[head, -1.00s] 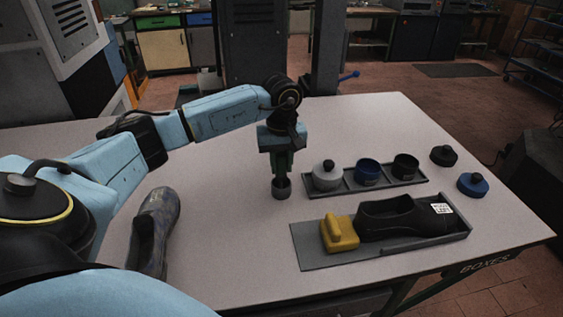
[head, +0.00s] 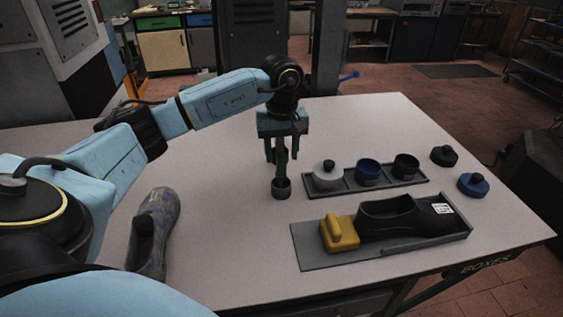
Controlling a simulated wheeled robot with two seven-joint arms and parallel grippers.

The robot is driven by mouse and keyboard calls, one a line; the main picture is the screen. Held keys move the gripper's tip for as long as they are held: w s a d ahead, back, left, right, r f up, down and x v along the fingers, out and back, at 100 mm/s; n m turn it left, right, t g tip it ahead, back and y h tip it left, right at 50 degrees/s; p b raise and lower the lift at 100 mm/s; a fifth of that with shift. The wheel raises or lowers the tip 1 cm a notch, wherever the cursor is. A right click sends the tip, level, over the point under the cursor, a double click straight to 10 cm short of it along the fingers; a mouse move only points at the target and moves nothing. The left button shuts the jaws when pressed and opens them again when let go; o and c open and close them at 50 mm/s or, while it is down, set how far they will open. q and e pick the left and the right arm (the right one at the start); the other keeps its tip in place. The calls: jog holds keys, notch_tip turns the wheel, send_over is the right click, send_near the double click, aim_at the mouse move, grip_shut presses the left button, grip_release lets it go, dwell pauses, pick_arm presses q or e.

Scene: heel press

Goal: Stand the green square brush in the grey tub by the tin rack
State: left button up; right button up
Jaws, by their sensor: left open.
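The green square brush (head: 281,164) stands roughly upright in the small grey tub (head: 281,191), its lower end hidden inside the tub. The tub is on the table just left of the tin rack (head: 396,184). My left gripper (head: 281,158) is open above the tub, one finger on each side of the upper part of the brush. It looks clear of the brush, though a light touch cannot be ruled out. My right gripper is not in view.
The rack holds a lidded grey tin (head: 326,178), an open blue tin (head: 367,173) and an open black tin (head: 405,166). A black lid (head: 444,156) and blue lid (head: 473,185) lie right. In front, a tray (head: 308,259) holds a yellow brush (head: 340,236) and black shoe (head: 400,218).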

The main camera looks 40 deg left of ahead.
pick_arm(q)
notch_tip(320, 180, up, 8)
jog(key=shift+r, duration=0.15)
dwell(0.6)
